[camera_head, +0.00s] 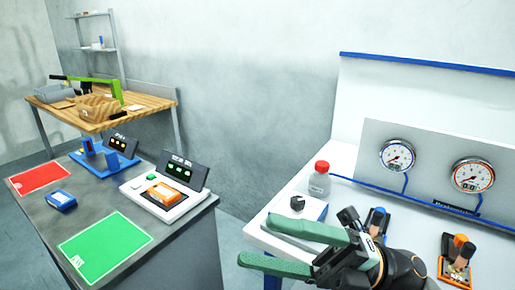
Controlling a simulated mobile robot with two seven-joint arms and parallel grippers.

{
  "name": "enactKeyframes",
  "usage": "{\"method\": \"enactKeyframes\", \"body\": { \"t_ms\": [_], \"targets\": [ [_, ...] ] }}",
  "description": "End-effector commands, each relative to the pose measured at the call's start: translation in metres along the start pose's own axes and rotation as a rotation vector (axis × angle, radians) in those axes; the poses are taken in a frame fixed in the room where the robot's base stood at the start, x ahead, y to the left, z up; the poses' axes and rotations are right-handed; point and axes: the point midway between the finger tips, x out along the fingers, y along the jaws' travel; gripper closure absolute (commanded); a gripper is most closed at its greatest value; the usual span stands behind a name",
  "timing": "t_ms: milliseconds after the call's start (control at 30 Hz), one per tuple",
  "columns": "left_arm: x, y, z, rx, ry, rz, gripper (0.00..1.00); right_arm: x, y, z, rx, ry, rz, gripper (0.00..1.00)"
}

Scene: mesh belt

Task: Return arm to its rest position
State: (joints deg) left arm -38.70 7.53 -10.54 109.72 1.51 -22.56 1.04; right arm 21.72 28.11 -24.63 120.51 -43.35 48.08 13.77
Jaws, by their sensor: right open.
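My right gripper (258,240) comes in from the lower right, with two green fingers pointing left. The fingers are apart, with nothing seen between them. It hangs over the front left edge of the white bench (335,160) and hides part of it. My left gripper is not in view.
A red-capped bottle (319,183), a dark knob (297,203) and orange-and-black devices (457,262) stand on the bench near the gripper. Gauges (397,155) are behind. A grey table (150,215) at left holds an orange device (168,194). Floor shows between the tables.

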Motion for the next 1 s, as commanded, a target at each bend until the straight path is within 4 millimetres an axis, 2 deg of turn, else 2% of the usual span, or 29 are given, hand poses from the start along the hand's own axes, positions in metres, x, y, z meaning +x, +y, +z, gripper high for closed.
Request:
{"method": "enactKeyframes", "body": {
  "t_ms": [100,167,267,300,367,467,533,600,700,833,900,1000],
  "targets": [
    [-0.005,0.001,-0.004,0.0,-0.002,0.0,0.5,-0.031,-0.012,0.044,0.207,-0.301,0.18,0.18],
    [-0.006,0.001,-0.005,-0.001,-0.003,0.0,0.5,-0.055,-0.027,0.064,0.311,-0.46,0.252,0.18],
    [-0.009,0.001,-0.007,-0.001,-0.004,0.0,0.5,-0.105,-0.067,0.087,0.493,-0.738,0.345,0.18],
    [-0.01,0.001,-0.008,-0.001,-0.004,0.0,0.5,-0.128,-0.088,0.091,0.566,-0.852,0.371,0.18],
    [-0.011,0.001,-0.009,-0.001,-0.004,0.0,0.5,-0.161,-0.121,0.09,0.676,-1.014,0.4,0.18],
    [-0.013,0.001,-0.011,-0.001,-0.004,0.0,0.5,-0.211,-0.176,0.071,0.847,-1.261,0.424,0.18],
    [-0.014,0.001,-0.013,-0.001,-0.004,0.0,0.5,-0.241,-0.214,0.048,0.961,-1.419,0.426,0.18],
    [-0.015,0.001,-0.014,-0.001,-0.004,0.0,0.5,-0.268,-0.249,0.018,1.075,-1.566,0.419,0.18],
    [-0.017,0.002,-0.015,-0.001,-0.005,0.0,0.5,-0.296,-0.291,-0.03,1.219,-1.746,0.397,0.18],
    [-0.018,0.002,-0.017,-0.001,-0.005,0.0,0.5,-0.316,-0.326,-0.085,1.364,-1.909,0.366,0.18],
    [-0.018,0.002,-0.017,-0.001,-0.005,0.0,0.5,-0.321,-0.337,-0.105,1.414,-1.964,0.352,0.18],
    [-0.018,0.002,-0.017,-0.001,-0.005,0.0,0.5,-0.325,-0.345,-0.121,1.455,-2.005,0.34,0.18]
  ]
}}
